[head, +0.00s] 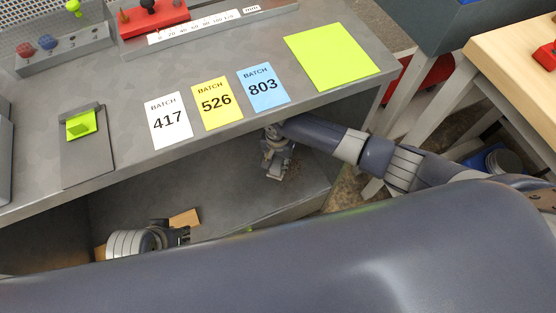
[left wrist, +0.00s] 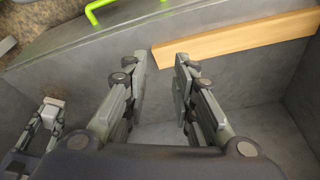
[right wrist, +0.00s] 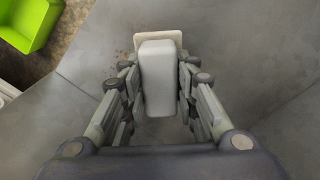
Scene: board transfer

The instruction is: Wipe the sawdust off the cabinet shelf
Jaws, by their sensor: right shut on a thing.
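The cabinet shelf (head: 230,205) is a dark grey surface under the worktop. A few brown sawdust specks (right wrist: 121,54) lie on it, beside the far end of the wiping tool in the right wrist view. My right gripper (head: 276,172) is over the shelf, shut on the wiping tool (right wrist: 157,75), a pale grey block with a beige edge at its far end. Whether the tool touches the shelf is unclear. My left gripper (left wrist: 160,62) is open and empty, near a wooden board (left wrist: 235,38); the board also shows in the head view (head: 185,218).
The worktop (head: 130,100) overhangs the shelf and holds batch cards 417, 526 and 803 (head: 263,88). The cabinet's side walls (left wrist: 303,75) bound the space. A bright green bin (right wrist: 30,22) stands outside. A wooden table (head: 515,65) is at the right.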

